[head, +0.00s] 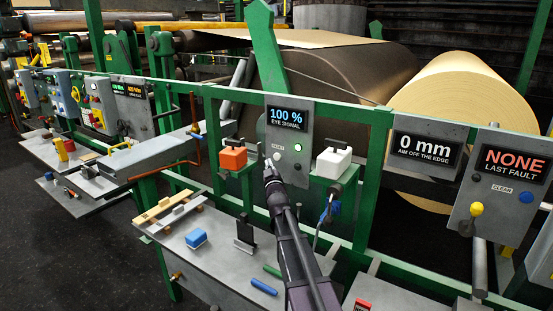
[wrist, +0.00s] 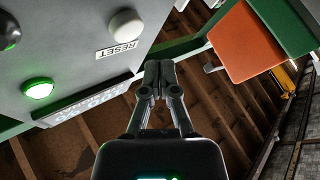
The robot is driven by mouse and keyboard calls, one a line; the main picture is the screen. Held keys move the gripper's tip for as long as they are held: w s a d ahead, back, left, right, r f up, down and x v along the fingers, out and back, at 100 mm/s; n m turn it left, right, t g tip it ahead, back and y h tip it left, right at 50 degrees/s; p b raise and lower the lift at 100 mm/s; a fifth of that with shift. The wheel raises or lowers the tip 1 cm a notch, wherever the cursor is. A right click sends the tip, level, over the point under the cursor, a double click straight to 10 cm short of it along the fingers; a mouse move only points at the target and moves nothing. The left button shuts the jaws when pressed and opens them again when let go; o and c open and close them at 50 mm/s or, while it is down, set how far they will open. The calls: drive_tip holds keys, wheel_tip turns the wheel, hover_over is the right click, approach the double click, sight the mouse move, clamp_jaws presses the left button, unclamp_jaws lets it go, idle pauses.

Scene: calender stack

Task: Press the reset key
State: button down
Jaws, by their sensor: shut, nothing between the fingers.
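The reset key is a round pale button (wrist: 127,25) on a grey panel, with a RESET label (wrist: 118,50) beside it in the wrist view. In the head view a small pale button (head: 276,145) shows on the eye signal panel (head: 310,128), just above my gripper (head: 269,164). My gripper is shut and empty; its fingertips also show in the wrist view (wrist: 159,75), to the lower right of the key. They look apart from the key, but the depth gap is hard to judge.
A lit green lamp (wrist: 39,88) sits on the same panel. An orange box (head: 233,158) and a white box (head: 334,162) flank it. Green rails (head: 372,200) frame the area.

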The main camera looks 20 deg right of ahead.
drive_tip(key=shift+s+a, duration=0.9)
drive_tip(key=shift+a, duration=0.25)
